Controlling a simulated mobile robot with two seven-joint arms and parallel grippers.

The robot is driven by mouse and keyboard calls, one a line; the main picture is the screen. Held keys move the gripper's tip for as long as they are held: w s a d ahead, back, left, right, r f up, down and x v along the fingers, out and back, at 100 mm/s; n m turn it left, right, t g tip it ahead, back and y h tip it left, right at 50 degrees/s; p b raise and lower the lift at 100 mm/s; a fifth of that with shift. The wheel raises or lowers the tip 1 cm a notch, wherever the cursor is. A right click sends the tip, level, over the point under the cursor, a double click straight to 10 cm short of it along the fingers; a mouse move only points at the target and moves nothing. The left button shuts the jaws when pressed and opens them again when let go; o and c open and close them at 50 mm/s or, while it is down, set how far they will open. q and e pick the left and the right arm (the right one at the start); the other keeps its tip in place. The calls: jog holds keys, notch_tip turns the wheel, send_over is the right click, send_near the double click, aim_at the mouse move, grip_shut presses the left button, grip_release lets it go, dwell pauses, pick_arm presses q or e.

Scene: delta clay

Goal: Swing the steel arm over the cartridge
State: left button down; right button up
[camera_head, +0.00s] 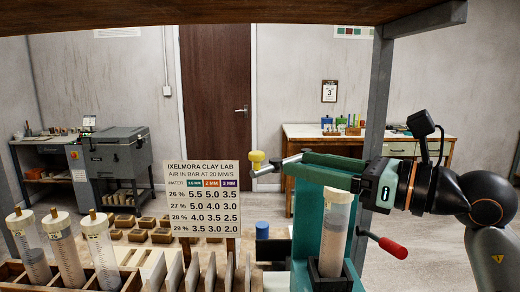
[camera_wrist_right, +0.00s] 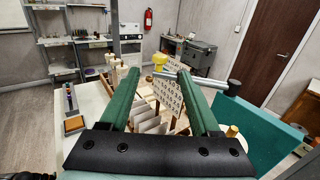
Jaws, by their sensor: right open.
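The steel arm (camera_head: 273,167) is a thin bar with a yellow knob (camera_head: 256,157) at its free end. It points left, away from the cartridge (camera_head: 335,232), a clear tube of pale clay with a whitish top. The cartridge stands upright in a teal press (camera_head: 306,225). My right gripper (camera_head: 292,165) reaches in from the right above the press, its green fingers near the steel arm. In the right wrist view the gripper (camera_wrist_right: 155,58) is open. The steel arm (camera_wrist_right: 205,79) crosses by the right finger, knob (camera_wrist_right: 160,59) between the fingertips; contact is unclear. My left gripper is out of view.
A printed sign (camera_head: 203,198) stands just left of the press. Several capped tubes (camera_head: 68,255) stand in a wooden rack at the left. A red-handled lever (camera_head: 392,248) sticks out right of the press. A shelf and grey post (camera_head: 374,110) frame the view.

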aim_at(263, 155)
jog(key=p+x, duration=0.2)
jog(key=x, duration=0.8)
jog(key=shift+w, duration=0.1)
grip_shut()
dwell(1.1)
